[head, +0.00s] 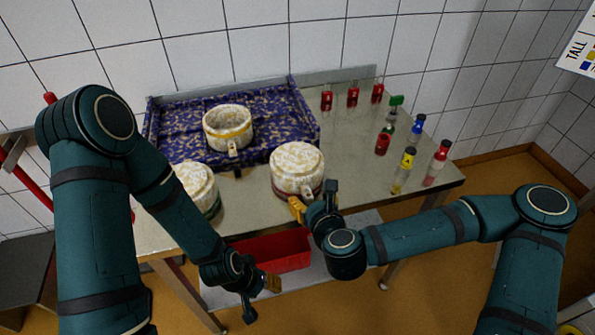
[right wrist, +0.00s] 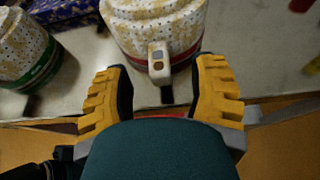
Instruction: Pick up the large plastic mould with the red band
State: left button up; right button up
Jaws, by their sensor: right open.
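The mould with the red band (head: 297,166) stands upright on the steel table near its front edge. It is pale and speckled, and its red band shows low on its side in the right wrist view (right wrist: 155,22). Its pale block-like handle (right wrist: 159,62) points toward my right gripper (head: 315,203). That gripper is open, its yellow-padded fingers (right wrist: 162,88) on either side of the handle's near end, with gaps on both sides and no visible contact. My left gripper (head: 259,297) looks open and empty, low in front of the table.
A green-banded mould (head: 197,185) stands to the left, partly behind my left arm. A yellow-banded mould (head: 228,128) sits in the blue speckled tray (head: 180,122). Several small bottles, one of them red (head: 383,143), stand on the right. A red bin (head: 280,250) is below the table (head: 345,170).

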aim_at(299, 174)
jog(key=shift+x, duration=1.95)
jog(key=shift+c, duration=0.4)
grip_shut()
